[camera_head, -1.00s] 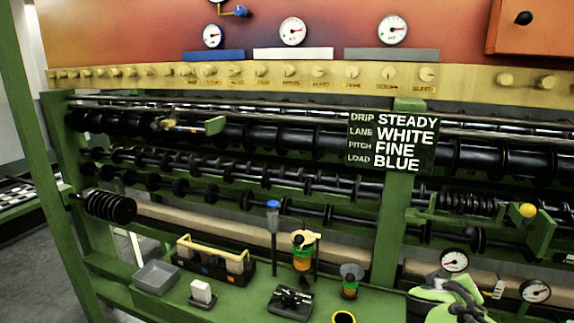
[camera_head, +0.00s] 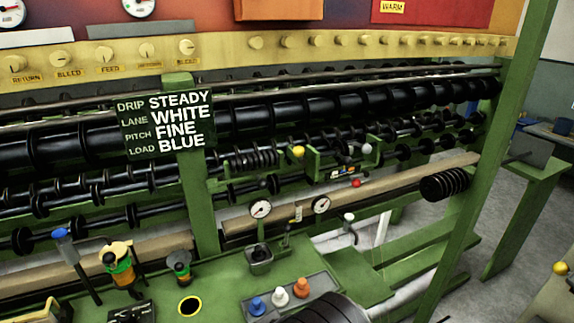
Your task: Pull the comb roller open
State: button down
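Several long black rollers with rings run across the green frame. Which of them is the comb roller I cannot tell for certain. A closely ringed section (camera_head: 255,160) sits just right of the sign. Beside it is a green bracket (camera_head: 312,163) with a yellow ball knob (camera_head: 297,151), a white knob (camera_head: 366,148) and a red knob (camera_head: 356,183). A ribbed black roller end (camera_head: 445,184) sticks out near the right post. My gripper is not in view. A dark ribbed shape (camera_head: 330,308) at the bottom edge is cut off, and I cannot tell what it is.
A sign (camera_head: 168,124) reads STEADY, WHITE, FINE, BLUE. A grey block (camera_head: 290,298) with blue, white and orange knobs stands on the green shelf below. Two gauges (camera_head: 260,208) stand above the shelf. A green post (camera_head: 500,150) stands at the right, with open floor (camera_head: 520,230) beyond.

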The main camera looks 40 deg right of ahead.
aim_at(260, 159)
jog(key=z, duration=0.75)
jog(key=i+j+u, duration=0.15)
jog(key=u, duration=0.25)
jog(key=i+j+u, duration=0.1)
jog(key=i+u, duration=0.15)
jog(key=u, duration=0.2)
